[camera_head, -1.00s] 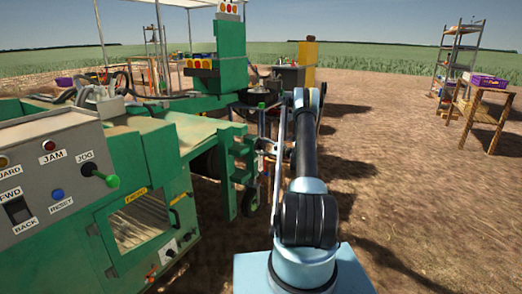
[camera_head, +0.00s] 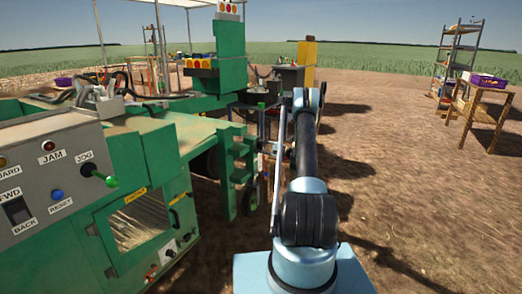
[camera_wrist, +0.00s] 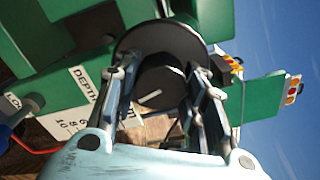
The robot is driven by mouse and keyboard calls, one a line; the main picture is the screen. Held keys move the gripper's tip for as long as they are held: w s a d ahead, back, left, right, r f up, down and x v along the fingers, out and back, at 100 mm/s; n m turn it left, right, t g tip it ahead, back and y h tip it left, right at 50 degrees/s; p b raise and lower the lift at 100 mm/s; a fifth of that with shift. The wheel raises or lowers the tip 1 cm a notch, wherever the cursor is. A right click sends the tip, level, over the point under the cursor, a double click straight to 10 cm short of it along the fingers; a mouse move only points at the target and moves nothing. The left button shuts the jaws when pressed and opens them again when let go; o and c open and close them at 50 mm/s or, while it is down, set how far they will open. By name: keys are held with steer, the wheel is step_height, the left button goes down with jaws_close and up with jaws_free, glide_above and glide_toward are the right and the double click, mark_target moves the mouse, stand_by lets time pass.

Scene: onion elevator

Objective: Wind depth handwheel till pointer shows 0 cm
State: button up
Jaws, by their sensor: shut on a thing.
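In the wrist view, the depth handwheel is a dark round disc (camera_wrist: 150,38) with a black hub (camera_wrist: 160,84) bearing a short white mark. My gripper (camera_wrist: 163,75) has one finger on each side of the hub and is shut on it. A white depth scale plate (camera_wrist: 78,100) lies to the left, turned on its side, with "DEPTH" and the numbers 10, 8 and 6 legible. Its lower numbers are hidden behind my gripper, and I cannot make out the pointer. In the head view my arm hides the handwheel and the gripper.
The green machine (camera_head: 150,150) fills the left, with a grey control panel (camera_head: 60,175) and its green JOG knob (camera_head: 112,181). Bare soil lies open to the right, with a wooden table (camera_head: 489,93) and a shelf rack (camera_head: 458,60) farther off. A red cable (camera_wrist: 35,150) shows in the wrist view.

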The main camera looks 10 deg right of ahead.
steer(key=n, duration=0.4)
steer(key=shift+n, duration=0.3)
steer(key=n, duration=0.3)
steer(key=shift+s+a+n, duration=0.1)
steer(key=shift+n, duration=0.3)
steer(key=n, duration=0.4)
steer(key=shift+n, duration=2.1)
steer(key=o, duration=1.1)
steer(key=shift+f, duration=0.1)
